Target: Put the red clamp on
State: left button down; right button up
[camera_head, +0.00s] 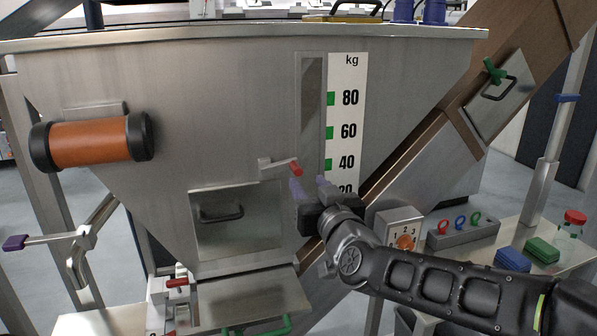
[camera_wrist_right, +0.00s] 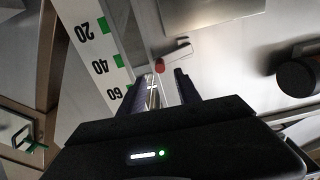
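A small metal clamp with a red tip (camera_head: 296,167) sits on the sloping front of the steel hopper (camera_head: 230,90), above a hatch (camera_head: 238,222) and left of the kg scale. In the right wrist view the red-tipped clamp (camera_wrist_right: 160,66) shows just beyond my fingertips. My right gripper (camera_head: 310,187) is open and empty, just below and right of this clamp, and apart from it. In the right wrist view my right gripper (camera_wrist_right: 166,86) shows a gap between its fingers. A second red-tipped clamp (camera_head: 177,282) is lower left, beside the hopper outlet. My left gripper is out of view.
The kg scale (camera_head: 348,110) is beside my right gripper. A grey block with colored rings (camera_head: 462,232), blue and green blocks and a red-lidded jar (camera_head: 571,222) stand right. An orange cylinder (camera_head: 90,143) sticks out left.

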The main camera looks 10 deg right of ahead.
aim_at(300, 174)
jog(key=w, duration=0.2)
jog(key=w+p, duration=0.1)
jog(key=w, duration=0.4)
jog(key=shift+w+a, duration=0.15)
jog(key=shift+a, duration=0.1)
grip_shut()
dwell(1.1)
